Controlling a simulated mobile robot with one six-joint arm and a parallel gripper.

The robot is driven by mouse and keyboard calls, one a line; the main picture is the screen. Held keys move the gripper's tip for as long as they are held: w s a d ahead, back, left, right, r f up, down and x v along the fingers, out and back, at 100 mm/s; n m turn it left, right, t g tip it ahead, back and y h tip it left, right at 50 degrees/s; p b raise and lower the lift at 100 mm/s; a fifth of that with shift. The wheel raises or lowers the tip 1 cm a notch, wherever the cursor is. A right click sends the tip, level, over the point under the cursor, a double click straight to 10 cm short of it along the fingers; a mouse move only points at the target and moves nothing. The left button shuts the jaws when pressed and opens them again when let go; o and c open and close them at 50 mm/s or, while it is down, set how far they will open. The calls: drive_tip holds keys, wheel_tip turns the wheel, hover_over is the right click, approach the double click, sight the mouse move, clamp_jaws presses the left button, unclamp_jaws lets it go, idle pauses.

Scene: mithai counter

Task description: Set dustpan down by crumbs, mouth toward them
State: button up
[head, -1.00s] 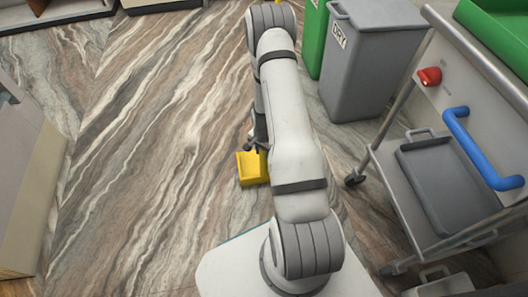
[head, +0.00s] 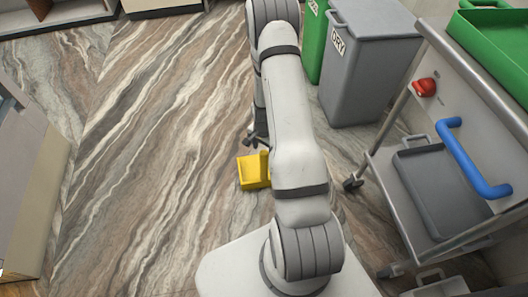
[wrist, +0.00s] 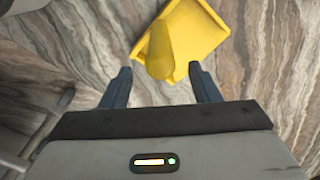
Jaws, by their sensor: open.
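The yellow dustpan (head: 251,174) lies on the floor beside my arm, partly hidden by it in the head view. In the wrist view the dustpan (wrist: 192,40) lies beyond my fingertips, its rounded handle (wrist: 160,54) pointing toward my gripper. My gripper (wrist: 160,78) is open, its two dark fingers apart on either side of the handle's near end, with nothing held between them. In the head view only part of my gripper (head: 256,140) shows, just above the dustpan.
A grey bin marked DRY (head: 362,70) and a green bin (head: 314,45) stand at upper right. A metal cart (head: 395,205) with a grey tray and blue handle (head: 470,160) stands at right. A counter (head: 30,190) is at left. The floor (head: 150,170) between is open.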

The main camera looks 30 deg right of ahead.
wheel_tip(320, 180, up, 5)
drive_tip(key=shift+r+p, duration=0.15)
drive_tip(key=shift+p, duration=0.6)
drive_tip(key=s+a+r+n, duration=0.2)
drive_tip(key=a+r+n, duration=0.15)
drive_tip(key=r, duration=0.65)
drive_tip(key=s+a+r+n, duration=0.15)
drive_tip(key=a+r, duration=0.25)
drive_tip(key=r, duration=0.7)
drive_tip(key=s+a+r+n, duration=0.3)
drive_tip(key=s+r, duration=0.3)
drive_tip(key=s, duration=0.1)
drive_tip(key=s+a+r+n+t, duration=0.1)
drive_tip(key=s+a+r+n, duration=0.2)
drive_tip(key=s+r, duration=0.4)
drive_tip(key=shift+s+a+r+n, duration=0.2)
drive_tip(key=shift+s+a+n, duration=0.1)
drive_tip(key=shift+s+n, duration=0.35)
